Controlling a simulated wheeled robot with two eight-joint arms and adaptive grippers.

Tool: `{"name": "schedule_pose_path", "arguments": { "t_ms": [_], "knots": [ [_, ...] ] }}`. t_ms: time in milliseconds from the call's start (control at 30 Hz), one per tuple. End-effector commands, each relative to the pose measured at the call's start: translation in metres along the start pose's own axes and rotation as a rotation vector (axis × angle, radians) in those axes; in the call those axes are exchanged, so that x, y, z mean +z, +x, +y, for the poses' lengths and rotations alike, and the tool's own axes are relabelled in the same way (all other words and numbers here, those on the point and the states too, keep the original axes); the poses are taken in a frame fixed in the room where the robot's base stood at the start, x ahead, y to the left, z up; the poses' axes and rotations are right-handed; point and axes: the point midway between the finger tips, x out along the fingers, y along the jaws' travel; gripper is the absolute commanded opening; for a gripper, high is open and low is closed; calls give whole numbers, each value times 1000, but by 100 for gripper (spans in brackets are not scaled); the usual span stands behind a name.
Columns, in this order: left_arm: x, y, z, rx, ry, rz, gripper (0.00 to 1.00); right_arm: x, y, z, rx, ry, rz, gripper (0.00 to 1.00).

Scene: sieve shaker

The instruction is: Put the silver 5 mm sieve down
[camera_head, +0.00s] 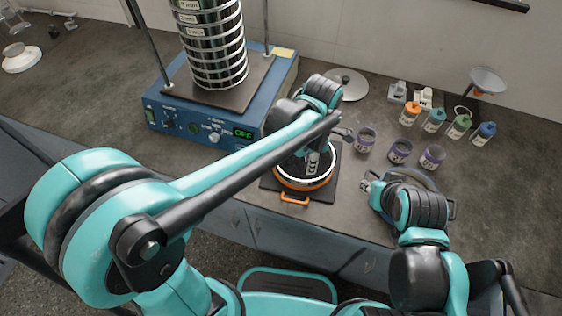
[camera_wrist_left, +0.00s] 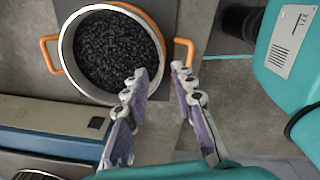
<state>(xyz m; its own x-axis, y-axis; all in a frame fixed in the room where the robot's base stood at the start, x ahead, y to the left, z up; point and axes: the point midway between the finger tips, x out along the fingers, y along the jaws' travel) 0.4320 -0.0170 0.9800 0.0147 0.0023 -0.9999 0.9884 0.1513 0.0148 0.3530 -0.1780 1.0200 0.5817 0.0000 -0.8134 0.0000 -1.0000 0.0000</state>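A tall stack of silver sieves stands on the shaker in the head view. Its highest visible sieve (camera_head: 190,4), at the cut-off top edge, has a label that seems to read 5 mm. My left gripper (camera_head: 317,160) hangs over an orange-handled pot (camera_head: 307,184). In the left wrist view the left gripper (camera_wrist_left: 160,72) has its fingers apart with no sieve between them, near the rim of the pot (camera_wrist_left: 68,52), which holds dark granules. My right gripper is over a grey round vessel (camera_head: 426,180) with side handles; its fingers are hidden by its wrist.
The blue shaker (camera_head: 165,125), display reading OFF, stands left of the pot. A dark mat (camera_head: 328,190) lies under the pot. A round lid (camera_head: 350,84), purple-banded jars (camera_head: 400,150) and bottles with coloured caps (camera_head: 458,126) stand behind. Counter at far left is fairly clear.

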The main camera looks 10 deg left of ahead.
Motion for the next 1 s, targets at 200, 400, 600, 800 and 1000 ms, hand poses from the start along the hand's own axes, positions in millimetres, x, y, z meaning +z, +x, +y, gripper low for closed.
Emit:
{"name": "schedule_pose_path", "arguments": {
  "t_ms": [200,400,600,800,1000],
  "knots": [
    [-17,-8,0,32,99,-19,26,0,0,0,0,0,0,29],
    [-74,-31,-6,179,496,-40,26,0,0,0,0,0,0,29],
    [-134,-44,-20,363,967,55,26,0,0,0,0,0,0,29],
    [-180,-44,-38,487,1382,255,26,0,0,0,0,0,0,29],
    [-202,-41,-47,521,1614,413,26,0,0,0,0,0,0,29]
  ]
}}
